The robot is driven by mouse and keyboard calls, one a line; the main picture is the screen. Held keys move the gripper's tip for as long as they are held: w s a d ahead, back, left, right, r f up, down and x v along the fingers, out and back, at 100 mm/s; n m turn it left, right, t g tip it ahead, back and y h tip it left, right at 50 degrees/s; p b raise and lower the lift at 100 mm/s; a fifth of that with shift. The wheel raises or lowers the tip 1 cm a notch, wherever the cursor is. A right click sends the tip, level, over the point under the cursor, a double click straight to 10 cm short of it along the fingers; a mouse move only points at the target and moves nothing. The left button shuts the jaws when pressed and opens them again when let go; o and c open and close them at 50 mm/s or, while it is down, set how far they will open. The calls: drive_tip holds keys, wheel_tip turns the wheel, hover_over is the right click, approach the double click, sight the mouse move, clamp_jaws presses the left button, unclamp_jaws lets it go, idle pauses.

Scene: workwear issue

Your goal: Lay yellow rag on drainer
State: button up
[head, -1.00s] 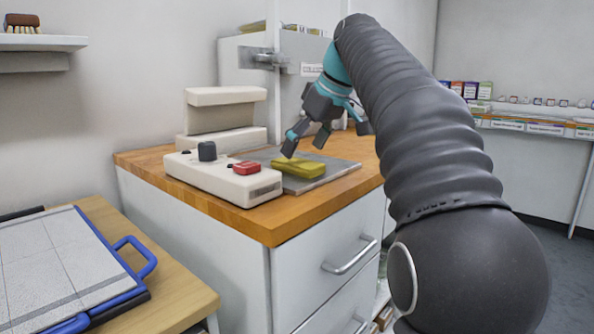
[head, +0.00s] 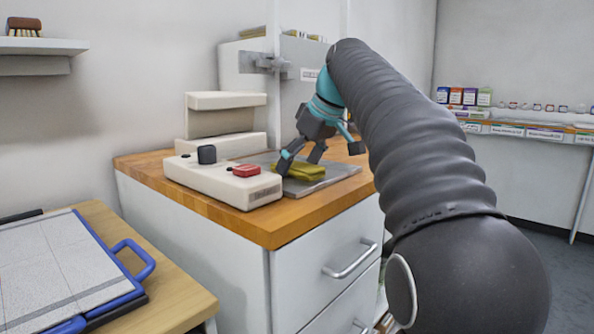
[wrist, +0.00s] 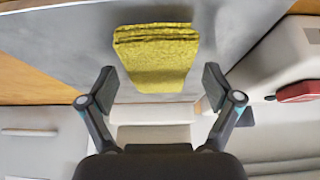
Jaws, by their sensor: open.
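The yellow rag (head: 303,173) is folded and lies on a flat grey plate (head: 335,173) on the wooden counter. In the wrist view the rag (wrist: 157,55) is just beyond the fingertips, roughly centred between them. My gripper (head: 300,159) is open and points down close above the rag, with a finger on each side. It is empty, and I cannot tell from these views whether it touches the rag. I cannot tell for sure which thing is the drainer; a blue-handled tray with a pale, lined surface (head: 65,262) is on the lower left table.
A white machine with a black knob and red button (head: 247,170) stands directly left of the grey plate, close to my gripper. A white cabinet with drawers (head: 330,270) carries the wooden counter. A shelf (head: 40,46) with a brush is on the left wall.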

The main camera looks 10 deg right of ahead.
drive_tip(key=c, duration=1.4)
drive_tip(key=shift+o, duration=0.2)
drive_tip(key=shift+r, duration=0.1)
